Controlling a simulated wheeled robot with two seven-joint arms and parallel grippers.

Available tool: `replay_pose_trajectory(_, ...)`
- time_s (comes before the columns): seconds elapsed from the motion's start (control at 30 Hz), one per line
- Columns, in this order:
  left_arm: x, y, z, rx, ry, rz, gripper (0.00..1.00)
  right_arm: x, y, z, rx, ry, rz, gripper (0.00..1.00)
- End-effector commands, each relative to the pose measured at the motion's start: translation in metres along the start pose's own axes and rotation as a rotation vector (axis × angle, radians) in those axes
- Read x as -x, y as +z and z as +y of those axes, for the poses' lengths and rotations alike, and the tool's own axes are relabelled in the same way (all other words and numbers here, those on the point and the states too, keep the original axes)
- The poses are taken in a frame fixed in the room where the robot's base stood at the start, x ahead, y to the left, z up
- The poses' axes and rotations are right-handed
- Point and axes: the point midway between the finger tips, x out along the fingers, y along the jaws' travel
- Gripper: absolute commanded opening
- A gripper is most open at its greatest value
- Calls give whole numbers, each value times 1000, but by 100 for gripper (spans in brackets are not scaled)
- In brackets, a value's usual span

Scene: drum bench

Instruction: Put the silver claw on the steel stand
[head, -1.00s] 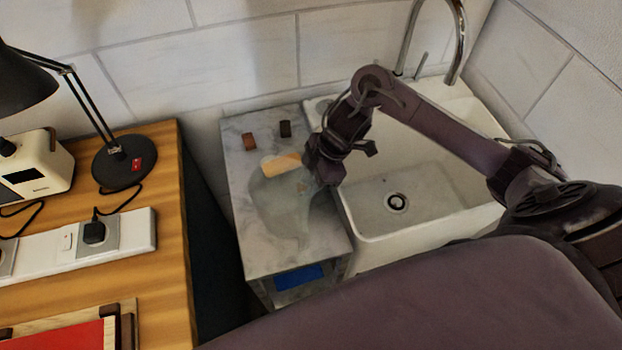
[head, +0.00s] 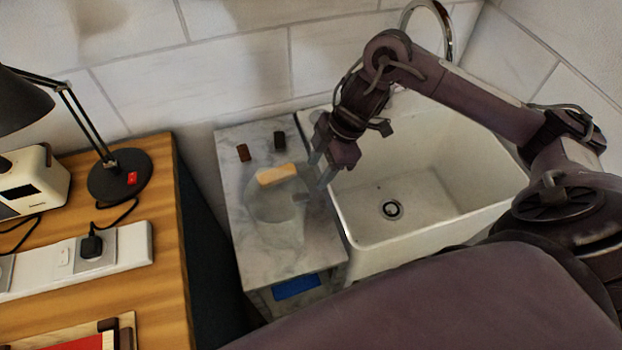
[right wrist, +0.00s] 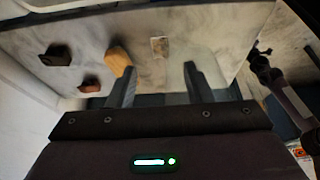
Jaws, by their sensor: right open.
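My right gripper (head: 318,178) is open over the right side of a marble-topped cabinet (head: 322,242), its fingers pointing down. In the right wrist view the right gripper (right wrist: 158,85) shows its two fingers apart, with nothing between them. A translucent pale shape (head: 272,215) lies or stands on the marble, left of the gripper; I cannot tell what it is. A small pale square (right wrist: 159,47) shows beyond the fingers in the right wrist view. I cannot clearly make out a silver claw or a steel stand. My left gripper cannot be clearly made out.
A tan block (head: 277,174), a brown block (head: 243,152) and a dark block (head: 279,140) are on the marble. A white sink (head: 440,208) stands right of it. A wooden desk (head: 160,215) with a black lamp (head: 120,175) is at left, across a dark gap.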

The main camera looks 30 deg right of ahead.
Motion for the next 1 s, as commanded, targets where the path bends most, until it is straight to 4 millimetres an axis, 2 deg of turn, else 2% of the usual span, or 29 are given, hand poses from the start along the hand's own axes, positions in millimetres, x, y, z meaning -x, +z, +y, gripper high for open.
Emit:
replay_pose_trajectory(0.03,2,0,0,0,0,0,36,11,0,1,1,4,-3,46)
replay_pose_trajectory(0.2,4,-1,0,0,0,1,36,30,0,0,0,1,-1,46)
replay_pose_trajectory(0.83,4,-1,0,0,0,1,36,34,0,0,-1,-1,0,46)
replay_pose_trajectory(0.93,13,-2,0,0,0,1,36,42,-4,0,0,0,1,46)
replay_pose_trajectory(1.0,27,-3,-1,0,0,1,36,55,-9,0,0,0,1,46)
